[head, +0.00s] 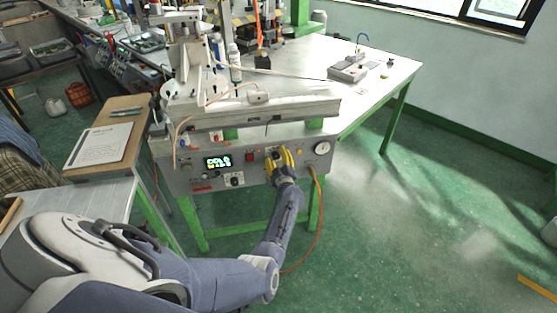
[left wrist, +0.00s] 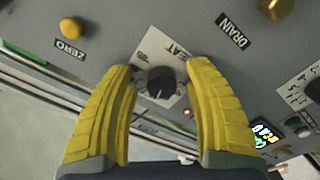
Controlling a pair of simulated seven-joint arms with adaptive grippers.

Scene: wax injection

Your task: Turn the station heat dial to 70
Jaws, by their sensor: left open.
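The heat dial (left wrist: 161,83) is a small black knob on a white plate lettered HEAT, on the grey front panel (head: 196,181) of the station. My left gripper (head: 283,161) is at the panel, right of the lit display. In the left wrist view its yellow fingers (left wrist: 162,80) are open, one on each side of the dial. A gap shows between the knob and each finger. A pale pointer line shows on the knob, but I cannot read its value. In the head view my gripper hides the dial. My right gripper is in neither view.
Near the dial are a ZERO knob (left wrist: 72,28), a DRAIN knob (left wrist: 276,7) and a lit display (head: 218,162). A red switch (head: 252,157) and a round gauge (head: 322,148) flank my gripper. An orange hose (head: 319,222) hangs below. Floor to the right is clear.

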